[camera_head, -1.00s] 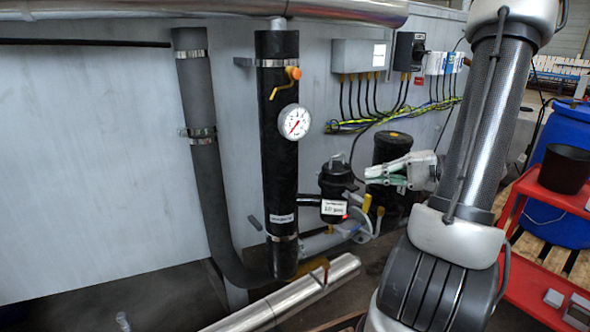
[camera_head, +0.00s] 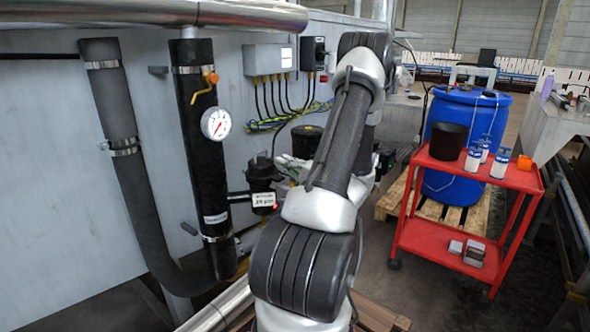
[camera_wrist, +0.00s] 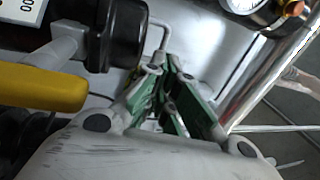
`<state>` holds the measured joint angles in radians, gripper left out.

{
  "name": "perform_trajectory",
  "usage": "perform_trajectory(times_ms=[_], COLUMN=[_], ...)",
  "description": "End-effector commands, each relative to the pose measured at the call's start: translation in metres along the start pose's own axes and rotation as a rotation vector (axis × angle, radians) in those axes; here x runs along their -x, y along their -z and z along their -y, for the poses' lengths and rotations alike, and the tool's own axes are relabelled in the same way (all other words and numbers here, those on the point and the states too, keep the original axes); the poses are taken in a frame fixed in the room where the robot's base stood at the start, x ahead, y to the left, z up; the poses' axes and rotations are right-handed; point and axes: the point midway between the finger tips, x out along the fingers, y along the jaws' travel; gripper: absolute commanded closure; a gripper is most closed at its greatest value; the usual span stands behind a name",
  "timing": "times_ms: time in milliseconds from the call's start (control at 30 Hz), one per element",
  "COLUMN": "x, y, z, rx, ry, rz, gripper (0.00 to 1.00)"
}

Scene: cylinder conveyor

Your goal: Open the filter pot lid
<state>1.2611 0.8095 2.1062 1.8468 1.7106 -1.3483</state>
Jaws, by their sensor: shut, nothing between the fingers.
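The filter pot (camera_head: 262,180) is a black upright cylinder with a white label, left of my arm in the head view. In the wrist view its dark body (camera_wrist: 112,35) fills the upper left, lying sideways in the picture. A thin bent metal handle (camera_wrist: 160,28) stands out from its lid end. The lid appears to be on the pot. My gripper (camera_wrist: 163,75) has green-lined fingers, shut and empty, with the tips close beside the handle; I cannot tell whether they touch. In the head view the gripper (camera_head: 285,161) is beside the pot top, partly hidden by my arm.
A yellow lever (camera_wrist: 40,88) lies left of the fingers. A dark pipe with a pressure gauge (camera_head: 216,123) stands left of the pot. A black canister (camera_head: 306,138) is behind. A red cart (camera_head: 430,238) and blue barrel (camera_head: 455,125) stand right.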

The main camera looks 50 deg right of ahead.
Motion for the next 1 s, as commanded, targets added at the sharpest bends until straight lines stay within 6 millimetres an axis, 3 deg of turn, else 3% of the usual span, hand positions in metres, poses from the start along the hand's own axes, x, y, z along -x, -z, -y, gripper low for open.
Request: perform_trajectory(times_ms=[200,400,1000], x=[-0.039,-0.056,-0.060], y=[-0.001,-0.001,0.005], z=[0.000,0.000,0.004], rx=[0.001,0.000,0.002], ry=[0.000,-0.001,-0.026], rz=[0.004,0.002,0.002], gripper=[1.00,1.00,1.00])
